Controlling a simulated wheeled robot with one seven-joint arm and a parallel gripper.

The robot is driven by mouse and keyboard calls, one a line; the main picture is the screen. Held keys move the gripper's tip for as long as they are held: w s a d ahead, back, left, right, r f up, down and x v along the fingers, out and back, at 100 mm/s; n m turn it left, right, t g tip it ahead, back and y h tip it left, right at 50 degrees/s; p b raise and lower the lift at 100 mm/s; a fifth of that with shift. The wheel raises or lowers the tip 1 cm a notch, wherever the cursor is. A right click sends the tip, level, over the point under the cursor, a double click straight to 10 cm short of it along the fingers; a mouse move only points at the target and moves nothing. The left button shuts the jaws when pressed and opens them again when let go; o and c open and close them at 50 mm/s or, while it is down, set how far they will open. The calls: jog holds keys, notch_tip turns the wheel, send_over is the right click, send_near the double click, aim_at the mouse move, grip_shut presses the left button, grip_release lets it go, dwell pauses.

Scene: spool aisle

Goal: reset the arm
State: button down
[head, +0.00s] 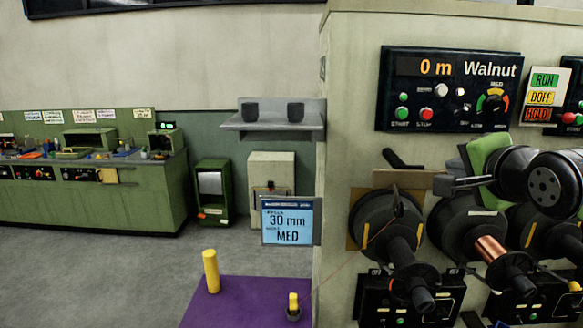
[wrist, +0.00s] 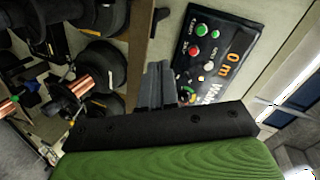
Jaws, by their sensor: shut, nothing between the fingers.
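My gripper (wrist: 158,75) shows in the wrist view as grey fingers held together, with nothing between them, beyond its black palm and green body. In the head view my gripper (head: 455,165) is at the right, in front of the machine wall, partly covered by its own green body and dark arm links. It is below the Walnut control panel (head: 450,90) and above the spools. The panel also shows in the wrist view (wrist: 212,50), just beyond the fingers. Whether the fingers touch anything behind them cannot be told.
Dark spools (head: 385,225) and a copper-wound spool (head: 490,250) lie close below my arm. A brown rail (head: 402,179) runs beside the gripper. A blue sign (head: 287,221) hangs at the wall corner. A purple mat (head: 240,308) bears yellow posts. The grey floor at left is open.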

jog(key=s+a+f+n+g+b, duration=0.1)
jog(key=s+a+f+n+g, duration=0.25)
jog(key=s+a+f, duration=0.35)
jog(key=s+a+f+n+g, duration=0.25)
jog(key=a+f+n, duration=0.2)
jog(key=f, duration=0.45)
jog(key=s+a+f+n+g+b, duration=0.1)
jog(key=s+f+n+g, duration=0.2)
jog(key=s+f, duration=1)
jog(key=s+n, duration=0.2)
jog(key=n, duration=0.1)
jog(key=shift+s+a+f+y, duration=0.2)
jog(key=shift+s+f+y, duration=0.05)
jog(key=shift+f+y, duration=0.15)
